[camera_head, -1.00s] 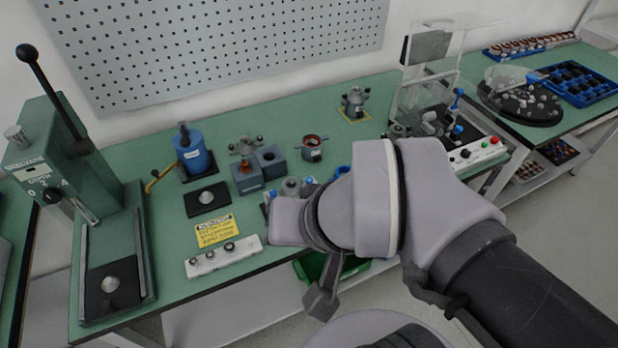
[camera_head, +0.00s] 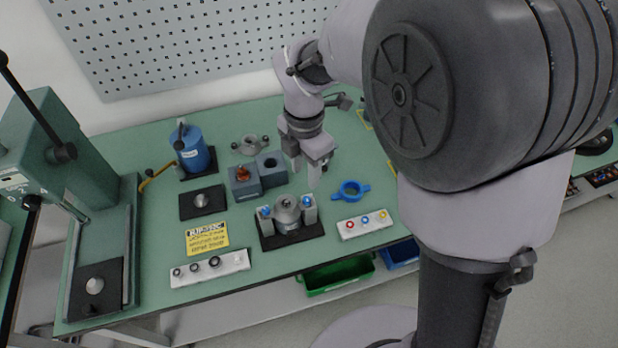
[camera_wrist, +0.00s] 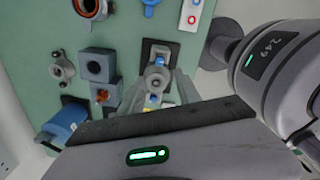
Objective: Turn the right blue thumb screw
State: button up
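A fixture (camera_head: 290,240) on a black base holds a round grey part (camera_head: 287,211) between two grey posts, each topped by a blue thumb screw. The right blue thumb screw (camera_head: 308,200) is on the right post, and the left one (camera_head: 265,211) is on the left post. My gripper (camera_head: 306,176) is above and just behind the right post, pointing down, open and empty. In the wrist view the fixture lies ahead between the fingers (camera_wrist: 158,98), with the right screw (camera_wrist: 159,61) farther up the picture. The fingers appear apart from the screws.
Grey blocks (camera_head: 244,188) stand behind left. A white strip with knobs (camera_head: 210,268) is at front left. My arm hides the bench's right side.

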aim_at(307, 198)
notch_tip(307, 198, down, 10)
jog(key=b, duration=0.3)
jog(key=shift+d, duration=0.1)
jog(key=shift+c, duration=0.4)
grip_shut()
